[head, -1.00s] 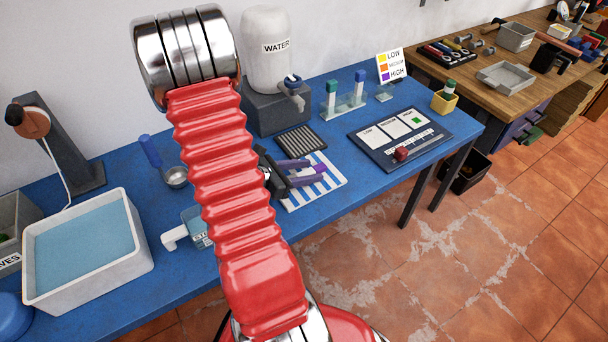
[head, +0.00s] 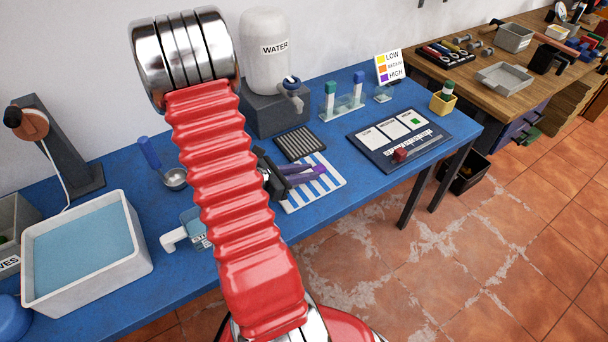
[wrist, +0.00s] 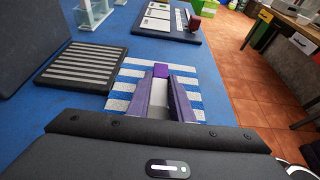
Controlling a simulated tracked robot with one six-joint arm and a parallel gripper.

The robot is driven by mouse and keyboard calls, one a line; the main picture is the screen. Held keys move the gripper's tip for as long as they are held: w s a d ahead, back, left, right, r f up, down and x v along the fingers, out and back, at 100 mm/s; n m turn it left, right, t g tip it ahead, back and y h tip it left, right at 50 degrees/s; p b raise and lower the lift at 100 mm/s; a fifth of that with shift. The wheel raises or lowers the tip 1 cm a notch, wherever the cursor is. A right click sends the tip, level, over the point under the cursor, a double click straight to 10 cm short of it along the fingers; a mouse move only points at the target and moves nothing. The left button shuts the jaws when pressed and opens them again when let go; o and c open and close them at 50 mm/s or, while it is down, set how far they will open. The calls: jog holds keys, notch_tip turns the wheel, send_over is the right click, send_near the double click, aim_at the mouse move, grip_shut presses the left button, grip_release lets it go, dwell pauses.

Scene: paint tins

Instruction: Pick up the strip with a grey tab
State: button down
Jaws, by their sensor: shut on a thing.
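My gripper (wrist: 162,84) has two purple fingers, shut on a strip (wrist: 159,103). The strip is pale grey between the fingers, and a purple end (wrist: 160,70) shows past the fingertips. Whether the pale part is a grey tab I cannot tell for sure. The gripper is over a blue and white striped mat (wrist: 208,73); whether the strip touches the mat is unclear. In the head view my gripper (head: 312,171) is over the same mat (head: 318,189), and my red arm hides part of that area.
A dark ribbed rack (head: 300,142) lies just behind the mat. A dark board with a red block (head: 400,154) is to the right. A water container (head: 268,50) stands on a dark block. A water-filled basin (head: 85,250) is at left. The blue bench front right of the mat is bare.

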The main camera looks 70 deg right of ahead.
jog(key=shift+r, duration=0.1)
notch_tip(320, 180, up, 10)
dwell(0.7)
dwell(0.3)
